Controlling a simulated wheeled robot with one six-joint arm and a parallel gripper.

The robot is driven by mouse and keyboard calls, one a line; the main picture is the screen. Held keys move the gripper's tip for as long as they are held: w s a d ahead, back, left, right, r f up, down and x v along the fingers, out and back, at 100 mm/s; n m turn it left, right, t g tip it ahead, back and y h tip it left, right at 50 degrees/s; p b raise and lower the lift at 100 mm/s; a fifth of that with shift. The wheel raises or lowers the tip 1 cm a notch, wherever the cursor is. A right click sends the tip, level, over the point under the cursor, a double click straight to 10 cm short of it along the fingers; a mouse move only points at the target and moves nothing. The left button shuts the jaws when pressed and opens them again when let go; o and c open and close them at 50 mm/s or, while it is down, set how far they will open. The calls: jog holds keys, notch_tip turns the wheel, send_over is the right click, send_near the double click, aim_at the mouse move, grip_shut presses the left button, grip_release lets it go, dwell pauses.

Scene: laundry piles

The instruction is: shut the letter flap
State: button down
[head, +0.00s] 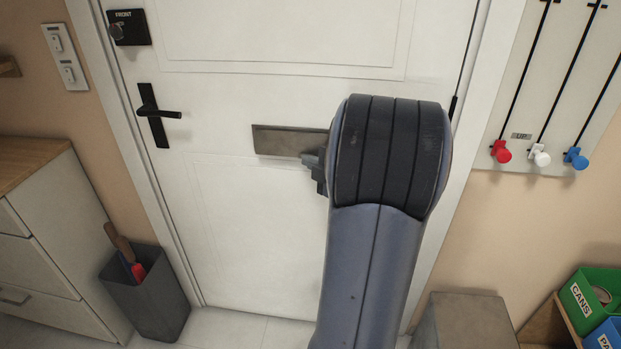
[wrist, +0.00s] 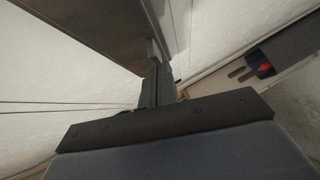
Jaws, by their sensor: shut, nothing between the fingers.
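The letter flap (head: 285,140) is a grey-brown metal plate across the middle of the white front door (head: 240,220). My arm covers its right end in the head view. How far it stands out from the door is hard to tell. My gripper (head: 314,168) is shut and empty, just below the flap's lower edge towards its right end, partly behind my arm. In the wrist view the flap (wrist: 95,30) fills the upper left, and my gripper's dark fingers (wrist: 154,78) point up close to its edge. I cannot tell whether they touch it.
A black door handle (head: 160,115) and a lock (head: 128,28) are on the door's left side. A dark bin (head: 150,300) stands by the drawers (head: 35,280). Cords with coloured knobs (head: 540,155) hang on the right. A grey box (head: 465,320) stands at lower right.

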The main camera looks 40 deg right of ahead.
jog(key=f+n+t+b, duration=0.1)
jog(key=b, duration=0.3)
jog(key=w+d+f+n+t+b, duration=0.1)
jog(key=b, duration=0.4)
jog(key=shift+f, duration=0.15)
jog(key=shift+d+t+h+b, duration=0.15)
jog(key=shift+t+h+b, duration=0.2)
jog(key=shift+b, duration=0.4)
jog(key=shift+w, duration=0.1)
